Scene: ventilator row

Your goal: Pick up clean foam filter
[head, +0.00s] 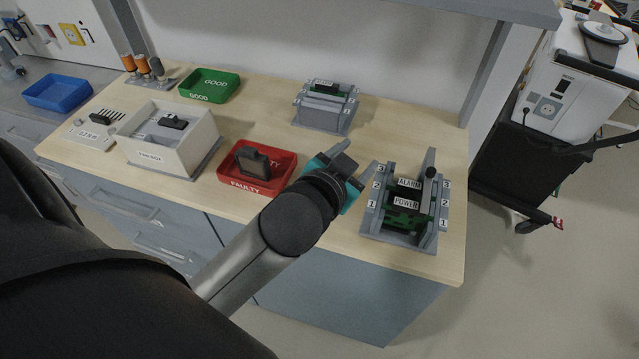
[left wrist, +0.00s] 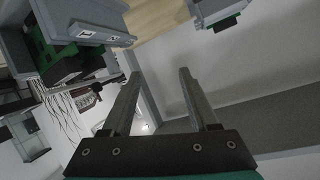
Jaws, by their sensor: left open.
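I cannot make out a clean foam filter in either view. My left gripper (head: 360,153) is open and empty above the bench, between the red FAULTY tray (head: 228,183) and the grey slotted rack (head: 402,238). Its two fingers are apart in the left wrist view (left wrist: 159,75), with nothing between them. A dark block (head: 253,161) sits in the red tray, and a small dark piece (head: 173,121) is in the white box (head: 150,157). I cannot tell if either is foam. My right gripper is not in view.
The slotted rack holds green boards labelled ALARM and POWER. A second grey rack (head: 325,108) stands at the back. A green GOOD tray (head: 210,84), orange-topped cylinders (head: 142,66) and a blue tray (head: 58,92) are at the left. Bare wood (head: 268,117) shows mid-bench.

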